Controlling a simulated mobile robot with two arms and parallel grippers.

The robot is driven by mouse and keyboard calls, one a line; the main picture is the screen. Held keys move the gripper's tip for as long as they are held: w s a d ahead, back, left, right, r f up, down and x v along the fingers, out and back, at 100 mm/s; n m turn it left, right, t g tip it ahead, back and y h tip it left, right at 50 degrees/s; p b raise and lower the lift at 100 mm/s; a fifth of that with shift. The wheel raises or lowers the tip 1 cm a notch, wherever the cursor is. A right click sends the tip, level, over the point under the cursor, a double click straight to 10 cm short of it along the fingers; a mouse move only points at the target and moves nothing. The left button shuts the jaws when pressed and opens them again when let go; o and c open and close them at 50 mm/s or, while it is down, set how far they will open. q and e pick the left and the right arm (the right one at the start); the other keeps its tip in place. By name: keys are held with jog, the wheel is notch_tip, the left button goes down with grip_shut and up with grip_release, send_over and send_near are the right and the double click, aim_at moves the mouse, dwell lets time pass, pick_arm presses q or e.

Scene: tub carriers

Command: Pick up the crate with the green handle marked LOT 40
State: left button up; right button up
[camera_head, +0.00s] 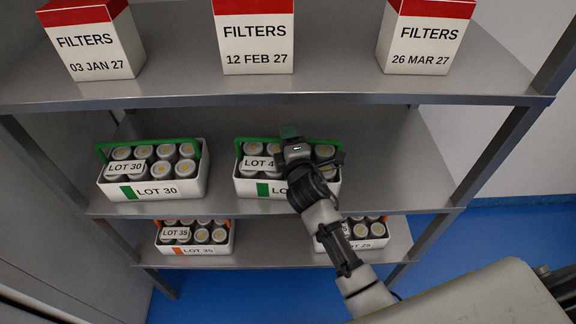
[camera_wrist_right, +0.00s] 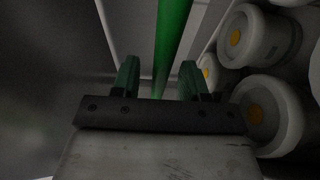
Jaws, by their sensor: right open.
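A white crate (camera_head: 243,188) with a green handle (camera_head: 254,140) stands on the middle shelf, right of another green-handled crate. Its tag reads "LOT 4"; my right arm hides the rest of the tag and much of the crate front. My right gripper (camera_head: 291,136) is open at the top of this crate, by its handle. In the right wrist view a green bar (camera_wrist_right: 172,40) runs between the two fingers of the gripper (camera_wrist_right: 159,82), with a gap on each side. Several white-capped tubs (camera_wrist_right: 262,112) lie to the right. My left gripper is not in view.
A green-handled crate marked LOT 30 (camera_head: 193,187) stands to the left on the same shelf. LOT 35 (camera_head: 223,247) and a partly hidden crate (camera_head: 382,243) are on the shelf below. Filter boxes (camera_head: 254,40) stand on the shelf above. The middle shelf is clear at right.

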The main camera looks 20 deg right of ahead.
grip_shut()
dwell(1.4)
jog(key=shift+r, duration=0.2)
